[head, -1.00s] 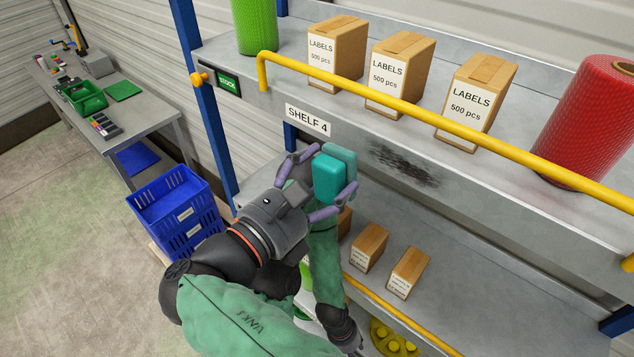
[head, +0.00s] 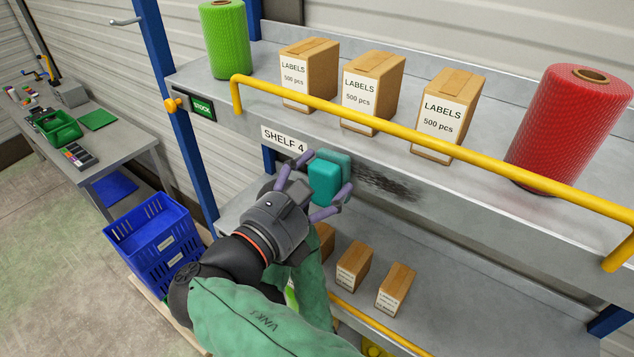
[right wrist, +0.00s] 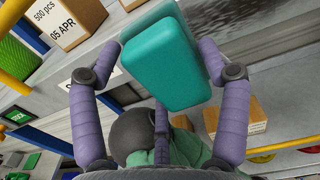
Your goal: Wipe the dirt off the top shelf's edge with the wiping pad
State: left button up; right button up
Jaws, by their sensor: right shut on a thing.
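The teal wiping pad (head: 323,184) is held in my right gripper (head: 318,190), whose purple fingers are shut on its sides. The pad also shows large in the right wrist view (right wrist: 160,62), between the two fingers. It is in front of the top shelf's edge (head: 450,212), just below and right of the SHELF 4 label (head: 284,140). The dark dirt smear (head: 392,187) is on that edge, right of the pad; the pad may cover its left end. I cannot tell whether the pad touches the edge. My left gripper is not in view.
A yellow rail (head: 400,128) runs along the shelf front above the edge. Label boxes (head: 372,88), a green roll (head: 226,40) and a red roll (head: 570,128) stand behind it. Small boxes (head: 354,265) stand on the lower shelf. A blue crate (head: 155,232) is at left.

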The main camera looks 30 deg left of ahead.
aim_at(373, 180)
jog(key=shift+w+d+p, duration=0.1)
jog(key=shift+w+p, duration=0.2)
jog(key=shift+w, duration=0.65)
dwell(0.5)
jog(key=shift+s+d, duration=0.15)
jog(key=shift+d, duration=1.9)
jog(key=shift+s+d, duration=0.15)
jog(key=shift+d, duration=1.85)
jog(key=shift+s+d, duration=0.2)
jog(key=shift+d, duration=2.75)
jog(key=shift+w+a+p, duration=0.2)
jog(key=shift+a+p, duration=1.05)
jog(key=shift+a, duration=2.3)
jog(key=shift+a, duration=0.15)
